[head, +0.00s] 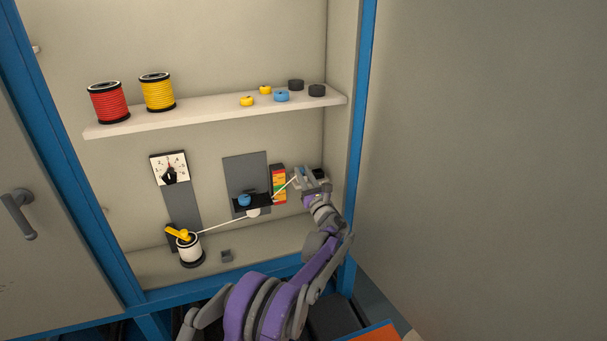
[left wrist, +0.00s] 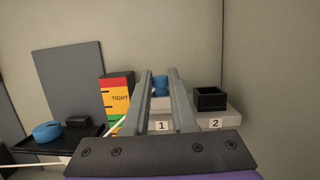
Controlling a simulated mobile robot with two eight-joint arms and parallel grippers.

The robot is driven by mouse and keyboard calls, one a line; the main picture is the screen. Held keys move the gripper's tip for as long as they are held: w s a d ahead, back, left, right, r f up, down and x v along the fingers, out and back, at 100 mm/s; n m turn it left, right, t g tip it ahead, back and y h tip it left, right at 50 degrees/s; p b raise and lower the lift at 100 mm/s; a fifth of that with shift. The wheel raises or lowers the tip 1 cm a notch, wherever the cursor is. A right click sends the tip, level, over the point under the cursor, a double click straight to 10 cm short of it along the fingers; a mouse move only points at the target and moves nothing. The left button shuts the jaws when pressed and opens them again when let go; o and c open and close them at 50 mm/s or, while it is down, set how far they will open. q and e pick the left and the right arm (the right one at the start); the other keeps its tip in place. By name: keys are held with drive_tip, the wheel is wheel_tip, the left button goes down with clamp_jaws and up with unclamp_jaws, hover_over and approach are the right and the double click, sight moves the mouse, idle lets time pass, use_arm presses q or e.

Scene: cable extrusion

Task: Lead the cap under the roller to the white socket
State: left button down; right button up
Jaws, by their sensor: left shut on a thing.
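My left gripper (head: 306,178) is at the right of the cabinet's lower bay. In the left wrist view its two fingers (left wrist: 163,82) are shut on a blue cap (left wrist: 160,86). The white cable (head: 228,223) runs from the white spool (head: 188,248), past the white roller (head: 253,212), then slants up right to my gripper. The cap is in front of or over the pale block marked 1 (left wrist: 161,126); I cannot tell if they touch. My right gripper is not in view.
A TIGHT gauge (head: 278,184) stands just left of my gripper. A black tray (left wrist: 75,146) holds another blue piece (left wrist: 47,131). A dial (head: 170,167) hangs further left. The shelf (head: 215,109) above carries spools and small caps. The cabinet wall is close on the right.

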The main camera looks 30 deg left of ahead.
use_arm(q)
drive_tip(key=c, duration=0.7)
unclamp_jaws()
drive_tip(key=shift+o, duration=0.2)
drive_tip(key=shift+f, duration=0.1)
drive_tip(key=b+v, duration=0.1)
drive_tip(key=v, duration=1)
drive_tip(key=shift+b, duration=0.35)
drive_tip(key=o, duration=0.7)
drive_tip(key=shift+w, duration=0.1)
drive_tip(key=shift+c, duration=0.2)
drive_tip(key=shift+a, duration=0.1)
